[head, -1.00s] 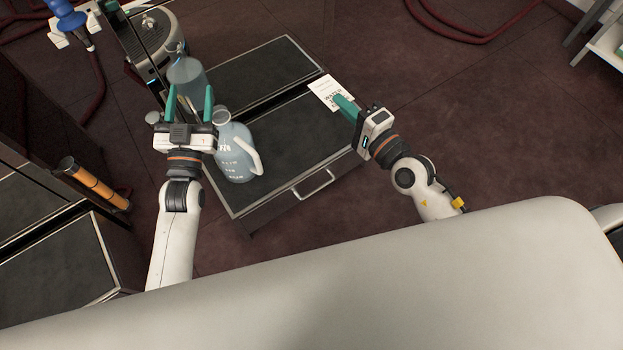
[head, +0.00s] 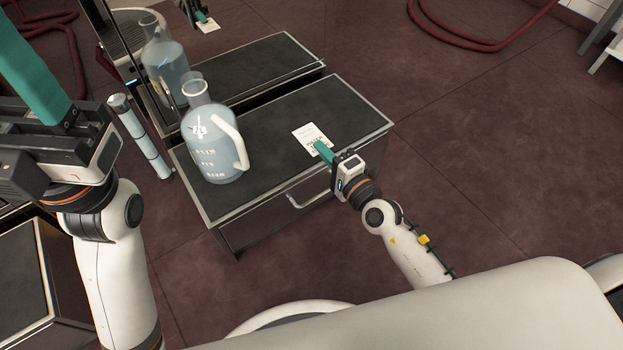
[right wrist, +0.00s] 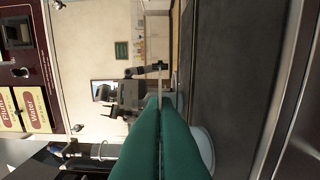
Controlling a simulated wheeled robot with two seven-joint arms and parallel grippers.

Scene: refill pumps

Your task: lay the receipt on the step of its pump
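The receipt (head: 308,136) is a small white printed slip. My right gripper (head: 323,151) is shut on it by its near edge. In the head view the slip appears over the front right part of the step (head: 275,125), a dark-topped box with a metal rim and a front handle. I cannot tell whether it touches the top. In the right wrist view the teal fingers (right wrist: 161,140) are pressed together, with a thin pale edge beyond their tips. My left gripper (head: 40,80) is large at the left edge, away from the step; its finger gap is hidden.
A clear jug (head: 213,145) with a handle stands on the step's left part. Behind the step is a dark reflective pump front, mirroring the jug and slip. A pale blue banded cylinder (head: 140,137) stands left of the step.

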